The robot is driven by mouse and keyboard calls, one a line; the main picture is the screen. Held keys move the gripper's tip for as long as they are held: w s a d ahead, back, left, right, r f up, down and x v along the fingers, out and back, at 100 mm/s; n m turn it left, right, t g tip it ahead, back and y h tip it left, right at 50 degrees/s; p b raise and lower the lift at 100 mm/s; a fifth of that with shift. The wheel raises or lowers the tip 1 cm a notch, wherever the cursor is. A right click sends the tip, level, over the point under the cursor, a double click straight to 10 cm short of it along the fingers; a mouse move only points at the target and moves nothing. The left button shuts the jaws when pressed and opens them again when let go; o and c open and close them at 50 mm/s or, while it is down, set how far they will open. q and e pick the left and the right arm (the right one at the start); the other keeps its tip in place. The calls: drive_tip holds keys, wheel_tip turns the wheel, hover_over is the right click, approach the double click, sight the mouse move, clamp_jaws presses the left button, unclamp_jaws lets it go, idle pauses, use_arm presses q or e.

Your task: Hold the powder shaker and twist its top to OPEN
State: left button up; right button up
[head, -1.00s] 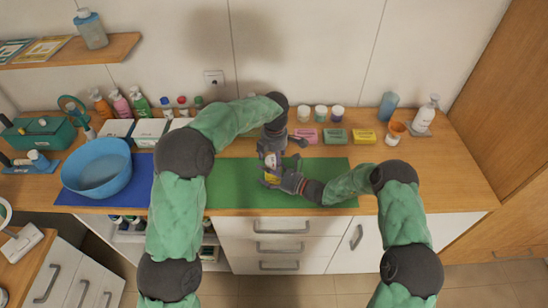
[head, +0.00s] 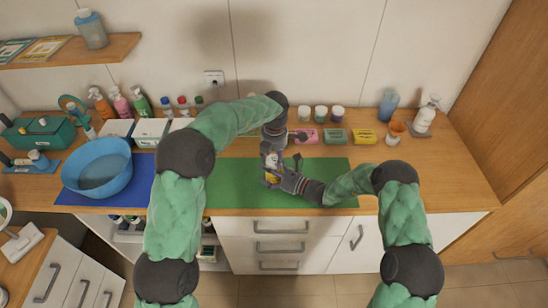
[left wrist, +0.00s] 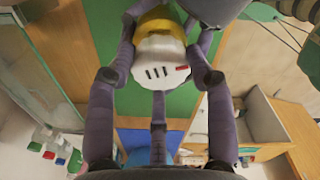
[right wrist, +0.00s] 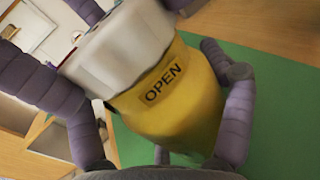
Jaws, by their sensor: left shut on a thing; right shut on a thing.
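The powder shaker (head: 271,165) is held above the green mat (head: 232,180), small and partly hidden by fingers in the head view. In the left wrist view its white top (left wrist: 161,62) shows dark slots and a red mark. My left gripper (left wrist: 158,70) is shut around that top. In the right wrist view the shaker's yellow body (right wrist: 185,110) carries a dark-edged "OPEN" label (right wrist: 163,83) just below the top. My right gripper (right wrist: 165,105) is shut around the yellow body. I cannot tell whether the red mark lines up with the label.
A blue basin (head: 97,169) stands on a blue mat at the left. Bottles and white boxes line the back left. Small jars, pink, green and yellow packs (head: 364,136), and a white pump bottle (head: 425,115) stand at the back right. The counter's right side is clear.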

sight(274, 160)
use_arm(q)
drive_tip(key=shift+w+d+n, duration=0.1)
drive_tip(key=shift+n, duration=0.8)
drive_tip(key=o, duration=1.2)
drive_tip(key=shift+r, duration=0.1)
wheel_tip(274, 160, up, 12)
drive_tip(key=shift+f, duration=0.1)
